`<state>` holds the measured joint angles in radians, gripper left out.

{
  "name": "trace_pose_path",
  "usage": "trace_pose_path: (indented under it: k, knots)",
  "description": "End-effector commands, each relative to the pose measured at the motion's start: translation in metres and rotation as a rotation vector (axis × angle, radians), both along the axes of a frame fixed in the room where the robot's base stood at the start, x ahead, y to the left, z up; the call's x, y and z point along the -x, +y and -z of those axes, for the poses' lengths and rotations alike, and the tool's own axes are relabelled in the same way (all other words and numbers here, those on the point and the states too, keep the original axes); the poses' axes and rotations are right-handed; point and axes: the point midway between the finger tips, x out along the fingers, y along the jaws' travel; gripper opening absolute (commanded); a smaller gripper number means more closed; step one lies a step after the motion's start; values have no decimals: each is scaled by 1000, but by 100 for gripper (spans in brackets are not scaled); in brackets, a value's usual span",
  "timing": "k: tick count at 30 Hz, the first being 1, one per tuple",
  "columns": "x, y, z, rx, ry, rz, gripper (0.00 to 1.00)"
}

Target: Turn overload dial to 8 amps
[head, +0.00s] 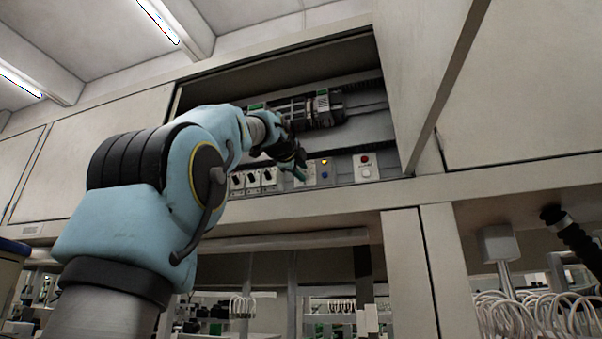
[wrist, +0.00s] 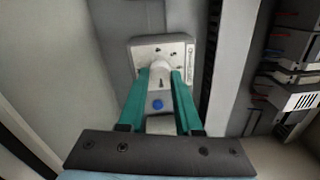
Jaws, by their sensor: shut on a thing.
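My gripper (head: 300,170) is inside the open cabinet, at a light control plate (head: 312,175) in the head view. In the wrist view, the green fingers of my gripper (wrist: 161,76) are closed around a pale round dial (wrist: 160,64) on the light plate (wrist: 180,47). A small dark mark shows on the dial's near side. The scale and any amp numbers cannot be read, so the dial's setting cannot be told. In the head view my gripper hides the dial.
A blue button (head: 325,173) sits below a yellow lamp (head: 324,161). A red button (head: 365,159) is on a separate plate to the right. Several black switches (head: 252,179) line the left. The open cabinet door (head: 425,70) hangs close on the right.

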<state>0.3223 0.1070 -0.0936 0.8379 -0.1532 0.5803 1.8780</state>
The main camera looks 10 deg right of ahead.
Motion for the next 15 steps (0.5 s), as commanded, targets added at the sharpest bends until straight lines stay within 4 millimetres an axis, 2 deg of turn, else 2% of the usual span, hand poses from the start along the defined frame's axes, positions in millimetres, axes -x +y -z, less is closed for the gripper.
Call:
trace_pose_path:
  k: [15]
  knots:
    - [0,0,1,-35,-17,1,0]
